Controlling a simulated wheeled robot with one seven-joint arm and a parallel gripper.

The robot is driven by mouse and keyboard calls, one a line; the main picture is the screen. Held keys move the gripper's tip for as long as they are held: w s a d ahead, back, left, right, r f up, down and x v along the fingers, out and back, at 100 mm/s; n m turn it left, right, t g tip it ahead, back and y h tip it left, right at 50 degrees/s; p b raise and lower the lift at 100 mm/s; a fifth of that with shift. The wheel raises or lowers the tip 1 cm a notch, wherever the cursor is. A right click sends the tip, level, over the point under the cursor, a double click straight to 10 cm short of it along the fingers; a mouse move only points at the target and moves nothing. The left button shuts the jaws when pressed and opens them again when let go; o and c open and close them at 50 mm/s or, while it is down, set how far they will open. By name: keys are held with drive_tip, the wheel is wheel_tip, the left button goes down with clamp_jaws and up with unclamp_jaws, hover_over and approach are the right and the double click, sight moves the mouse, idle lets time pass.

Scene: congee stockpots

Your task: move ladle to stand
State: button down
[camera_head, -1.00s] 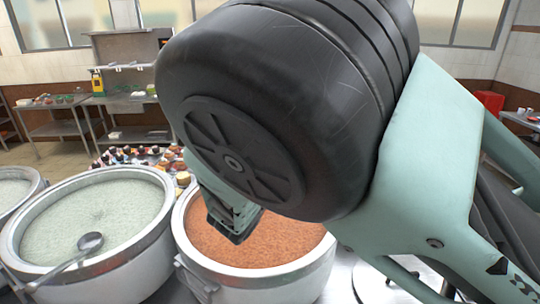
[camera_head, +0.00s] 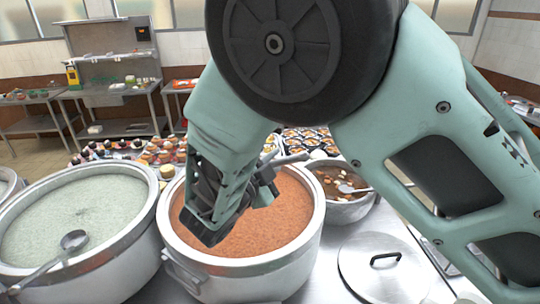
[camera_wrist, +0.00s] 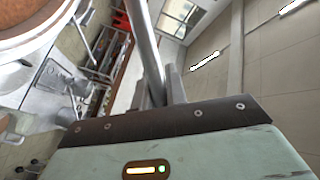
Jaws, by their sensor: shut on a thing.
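My gripper (camera_head: 264,186) is over the middle pot of orange-brown congee (camera_head: 290,215), tilted sideways. It is shut on a grey metal rod, which looks like a ladle handle (camera_wrist: 146,50); in the wrist view it runs up from between the fingers (camera_wrist: 170,88). In the head view a short grey length of this ladle (camera_head: 290,159) shows beside the fingers. Its bowl is hidden or out of view. Another ladle (camera_head: 75,240) rests in the left pot of pale congee (camera_head: 100,205). I cannot make out the stand.
A smaller pot of brown soup (camera_head: 345,207) with a spoon in it stands right of the middle pot. A round lid (camera_head: 372,275) lies on the steel counter at front right. Trays of small cups and bowls (camera_head: 310,140) fill the back.

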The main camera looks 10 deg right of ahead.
drive_tip(key=s+m+g+h, duration=0.1)
drive_tip(key=s, duration=0.2)
drive_tip(key=shift+s+d, duration=0.1)
drive_tip(key=shift+s, duration=0.25)
wheel_tip(320, 180, down, 6)
drive_tip(key=b, duration=0.3)
drive_tip(key=shift+w+b, duration=0.15)
drive_tip(key=shift+b, duration=0.25)
drive_tip(key=shift+r+p, duration=0.15)
drive_tip(key=shift+p, duration=0.35)
drive_tip(key=shift+f+p, duration=0.3)
drive_tip(key=shift+f, duration=0.45)
drive_tip(key=shift+r+m+g, duration=0.1)
drive_tip(key=shift+m+g, duration=0.2)
drive_tip(key=shift+g, duration=0.1)
